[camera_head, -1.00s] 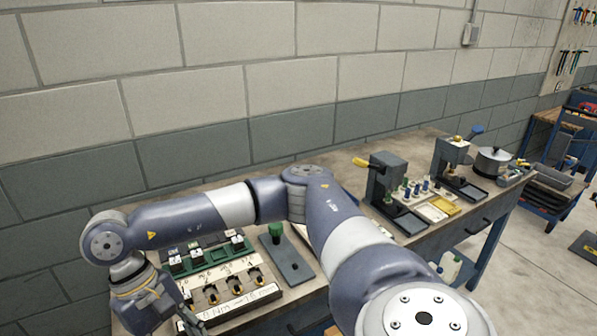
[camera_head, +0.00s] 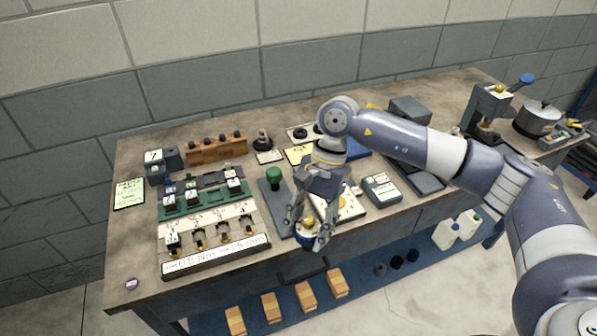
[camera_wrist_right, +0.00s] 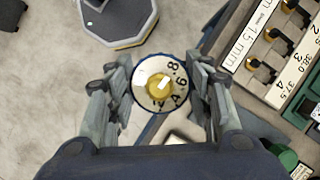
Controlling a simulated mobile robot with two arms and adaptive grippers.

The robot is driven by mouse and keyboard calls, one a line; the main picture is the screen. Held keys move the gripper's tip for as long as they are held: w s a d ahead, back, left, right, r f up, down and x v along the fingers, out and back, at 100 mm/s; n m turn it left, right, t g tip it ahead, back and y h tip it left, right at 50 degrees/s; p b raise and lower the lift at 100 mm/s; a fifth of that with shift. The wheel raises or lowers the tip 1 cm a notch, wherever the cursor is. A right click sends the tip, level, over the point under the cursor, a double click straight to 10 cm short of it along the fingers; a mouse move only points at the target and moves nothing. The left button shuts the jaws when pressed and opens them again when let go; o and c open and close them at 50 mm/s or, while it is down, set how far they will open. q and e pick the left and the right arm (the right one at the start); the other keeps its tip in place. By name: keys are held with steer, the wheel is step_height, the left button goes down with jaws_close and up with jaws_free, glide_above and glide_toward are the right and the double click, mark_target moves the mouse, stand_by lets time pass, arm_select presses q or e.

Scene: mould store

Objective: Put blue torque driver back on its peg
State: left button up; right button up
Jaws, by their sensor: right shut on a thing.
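My right gripper (camera_head: 309,238) is shut on a round driver (camera_head: 308,231) with a blue rim, a white numbered dial and a yellow centre, which I take for the blue torque driver. In the right wrist view the dial (camera_wrist_right: 148,86) faces the camera between the fingers of the right gripper (camera_wrist_right: 160,90). The driver's lower part is hidden. In the head view it is at the bench's front edge, right of the labelled rack (camera_head: 215,262). I cannot tell which peg belongs to it. My left gripper is not in view.
A grey plate with a green knob (camera_head: 273,175) stands between rack and gripper. A wooden block (camera_head: 216,149) and a black-knobbed stand (camera_head: 263,140) are behind. A purple disc (camera_head: 131,284) lies at the front left corner. Yellowish boxes (camera_head: 306,297) sit on the blue shelf below.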

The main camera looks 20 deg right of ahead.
steer(key=w+m+t+h+p, duration=0.1)
steer(key=w+m+t, duration=0.3)
steer(key=w+m, duration=0.55)
steer(key=w+m+t+h+p, duration=0.2)
steer(key=w+m+t, duration=0.15)
steer(key=m, duration=1.05)
steer(key=b+x, duration=0.1)
steer(key=x, duration=0.1)
steer(key=b+x, duration=0.1)
steer(key=x, duration=0.1)
steer(key=shift+s+d+f+b, duration=0.15)
steer(key=shift+s+f+b, duration=0.05)
steer(key=shift+s+b, duration=0.2)
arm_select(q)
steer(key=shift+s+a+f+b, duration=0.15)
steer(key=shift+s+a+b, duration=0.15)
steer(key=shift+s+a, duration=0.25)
arm_select(e)
steer(key=shift+f, duration=0.25)
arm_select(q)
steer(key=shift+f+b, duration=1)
arm_select(e)
steer(key=shift+f, duration=0.2)
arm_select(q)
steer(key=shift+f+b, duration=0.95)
arm_select(e)
steer(key=shift+w+f, duration=0.1)
steer(key=shift+f, duration=0.85)
steer(key=o, duration=1.3)
steer(key=shift+c, duration=0.2)
